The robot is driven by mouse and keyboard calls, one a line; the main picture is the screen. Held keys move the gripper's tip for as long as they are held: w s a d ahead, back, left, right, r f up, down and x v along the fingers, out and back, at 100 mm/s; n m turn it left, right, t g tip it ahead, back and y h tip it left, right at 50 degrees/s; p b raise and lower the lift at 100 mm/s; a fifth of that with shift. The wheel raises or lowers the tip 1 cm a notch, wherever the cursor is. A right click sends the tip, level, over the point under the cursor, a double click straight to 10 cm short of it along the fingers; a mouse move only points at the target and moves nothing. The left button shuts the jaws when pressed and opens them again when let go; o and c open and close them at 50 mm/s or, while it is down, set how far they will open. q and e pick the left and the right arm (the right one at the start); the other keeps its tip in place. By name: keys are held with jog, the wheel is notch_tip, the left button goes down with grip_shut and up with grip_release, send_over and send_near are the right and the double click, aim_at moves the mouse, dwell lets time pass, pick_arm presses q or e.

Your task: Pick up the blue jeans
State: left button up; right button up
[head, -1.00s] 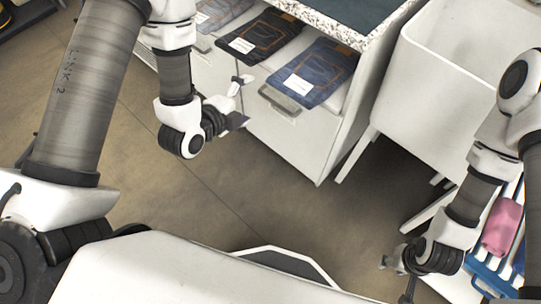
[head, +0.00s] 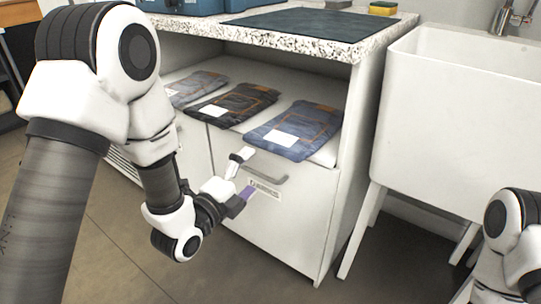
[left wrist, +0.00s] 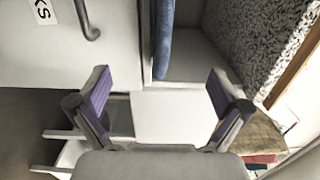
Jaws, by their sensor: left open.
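Folded blue jeans (head: 297,128) with a white label lie flat at the right end of an open shelf under the counter. Dark, nearly black jeans (head: 236,104) lie in the middle, and faded grey-blue jeans (head: 196,88) lie at the left. My left gripper (head: 243,177) is open and empty in front of the drawer, lower and to the left of the blue jeans. In the left wrist view a blue folded edge (left wrist: 163,45) shows beyond the open fingers (left wrist: 158,84), apart from them. My right gripper is outside the head view; only part of that arm shows.
The drawer front with its handle (head: 265,174) is below the shelf. The speckled countertop (head: 348,48) overhangs the shelf, with a dark mat (head: 290,25) on top. A white sink (head: 450,110) stands at the right. The floor in front is clear.

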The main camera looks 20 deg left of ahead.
aim_at(273, 146)
pick_arm(q)
jog(key=p+x, duration=0.1)
jog(key=x, duration=1)
jog(key=shift+w+d, duration=0.15)
jog(key=shift+w, duration=0.25)
grip_shut()
jog(key=shift+r+p, duration=0.65)
jog(key=shift+r, duration=0.1)
